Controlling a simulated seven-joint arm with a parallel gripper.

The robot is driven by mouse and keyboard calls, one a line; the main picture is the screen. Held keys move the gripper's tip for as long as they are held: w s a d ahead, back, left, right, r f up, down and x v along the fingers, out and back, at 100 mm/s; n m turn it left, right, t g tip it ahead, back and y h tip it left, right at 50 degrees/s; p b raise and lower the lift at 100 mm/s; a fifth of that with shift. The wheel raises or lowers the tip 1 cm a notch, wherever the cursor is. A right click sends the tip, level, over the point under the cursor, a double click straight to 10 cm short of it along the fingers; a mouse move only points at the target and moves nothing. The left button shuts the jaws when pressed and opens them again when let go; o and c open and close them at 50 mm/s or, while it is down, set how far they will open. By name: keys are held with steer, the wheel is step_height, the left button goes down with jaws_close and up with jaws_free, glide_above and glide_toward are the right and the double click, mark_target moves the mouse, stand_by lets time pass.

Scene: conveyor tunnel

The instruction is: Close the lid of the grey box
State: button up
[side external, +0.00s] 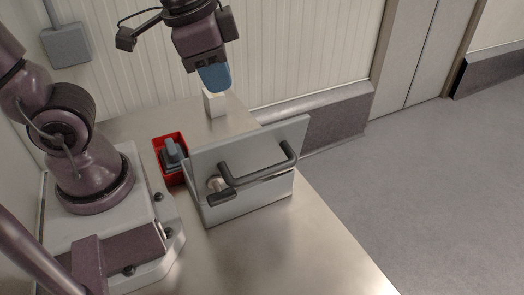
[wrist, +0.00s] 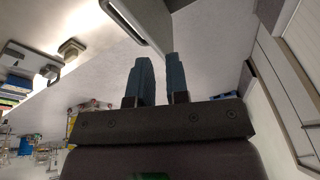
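The grey box (side external: 252,207) stands on the steel table in the side external view. Its lid (side external: 245,148) is a flat grey panel standing up above the box, so the box is open. A dark bar handle (side external: 262,177) runs across the side facing the camera. The inside of the box is hidden behind the panel. My gripper (side external: 215,86) is above and behind the lid, pointing down, clear of it. In the wrist view my gripper (wrist: 158,62) shows two blue fingers apart with nothing between them.
A red tray (side external: 159,145) holding a blue-grey item (side external: 173,154) sits left of the box. A white block (side external: 214,104) stands behind the box, just below my fingertips in the picture. The table (side external: 295,255) is clear in front; a ribbed wall is behind.

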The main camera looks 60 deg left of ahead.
steer(key=w+d+f+m+g, duration=0.1)
steer(key=d+m, duration=0.1)
steer(key=m, duration=0.2)
steer(key=w+d+f+m+g+y, duration=0.1)
steer(key=d+m, duration=0.1)
steer(key=m, duration=0.2)
steer(key=d+f+m+y, duration=0.1)
steer(key=d+m, duration=0.1)
steer(key=m, duration=0.2)
steer(key=shift+w+f+m+g, duration=0.35)
steer(key=shift+w+m+g, duration=0.05)
jaws_close()
steer(key=m+y, duration=0.3)
steer(key=m, duration=1.7)
glide_above(256, 162)
steer(key=d, duration=0.3)
step_height(256, 162, down, 9)
steer(key=shift+f, duration=0.2)
steer(key=shift+a+r, duration=0.1)
steer(key=shift+a, duration=0.1)
